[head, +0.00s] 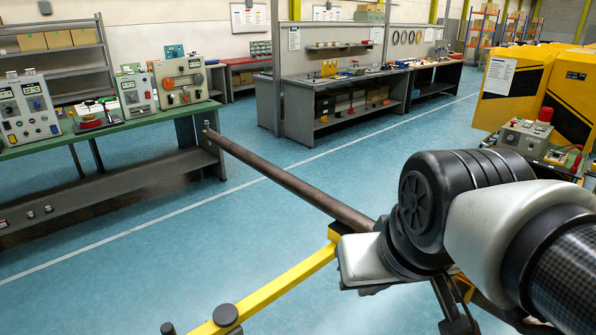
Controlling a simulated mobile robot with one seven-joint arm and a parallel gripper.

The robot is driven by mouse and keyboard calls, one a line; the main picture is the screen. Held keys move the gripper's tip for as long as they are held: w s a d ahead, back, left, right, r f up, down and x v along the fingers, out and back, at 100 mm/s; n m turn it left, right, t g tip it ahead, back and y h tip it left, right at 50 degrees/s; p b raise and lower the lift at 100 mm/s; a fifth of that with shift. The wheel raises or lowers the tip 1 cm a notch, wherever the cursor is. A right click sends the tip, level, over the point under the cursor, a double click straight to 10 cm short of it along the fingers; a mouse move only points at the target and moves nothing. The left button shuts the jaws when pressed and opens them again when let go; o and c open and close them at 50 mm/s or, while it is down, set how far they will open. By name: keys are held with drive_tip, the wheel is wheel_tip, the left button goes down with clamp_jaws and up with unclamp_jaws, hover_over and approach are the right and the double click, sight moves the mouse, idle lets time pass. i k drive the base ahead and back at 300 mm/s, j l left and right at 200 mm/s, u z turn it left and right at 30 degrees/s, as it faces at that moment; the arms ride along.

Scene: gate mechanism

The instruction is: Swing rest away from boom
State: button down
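A long dark brown pole, which looks like the boom (285,180), runs from near the green-topped bench at upper left to behind my arm. A yellow bar (285,288), which may be the rest, slants up from the bottom edge to a yellow bracket end near the pole's near end. Whether bar and pole touch is hidden by my arm. A dark round knob (225,315) sits on the bar. My arm crosses the right side. My gripper (458,312) shows only in part below the wrist; its fingertips and any contact are hidden.
A green-topped bench (100,137) with several control boxes stands at left. A grey workbench (340,90) stands at the back. Yellow cabinets (515,85) and a grey control box with a red button (525,137) are at right. The blue floor between is clear.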

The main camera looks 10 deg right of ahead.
sight(226, 317)
drive_tip(key=i+l, duration=0.3)
drive_tip(key=l, duration=0.15)
drive_tip(key=i+l, duration=0.3)
drive_tip(key=l, duration=0.15)
drive_tip(key=u, duration=0.05)
